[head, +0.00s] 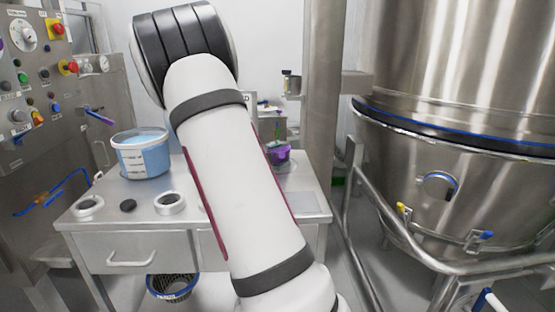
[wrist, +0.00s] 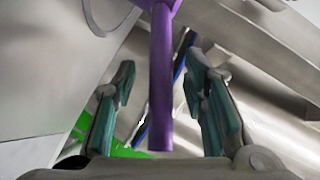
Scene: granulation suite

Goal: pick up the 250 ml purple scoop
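The purple scoop (head: 279,154) shows at the back right of the steel table, just right of my arm in the head view. In the wrist view its straight purple handle (wrist: 161,85) runs down between the two fingers, with part of its head at the top edge. My gripper (wrist: 160,78) is open, with teal pads on both sides of the handle. Gaps show between the handle and each pad. The scoop's volume marking is not readable.
On the steel table (head: 120,217) stand a clear bucket of blue material (head: 141,158), two round metal rings and a dark disc. A large steel vessel (head: 450,190) with tubular rails stands close on the right. A control panel (head: 35,80) is at left.

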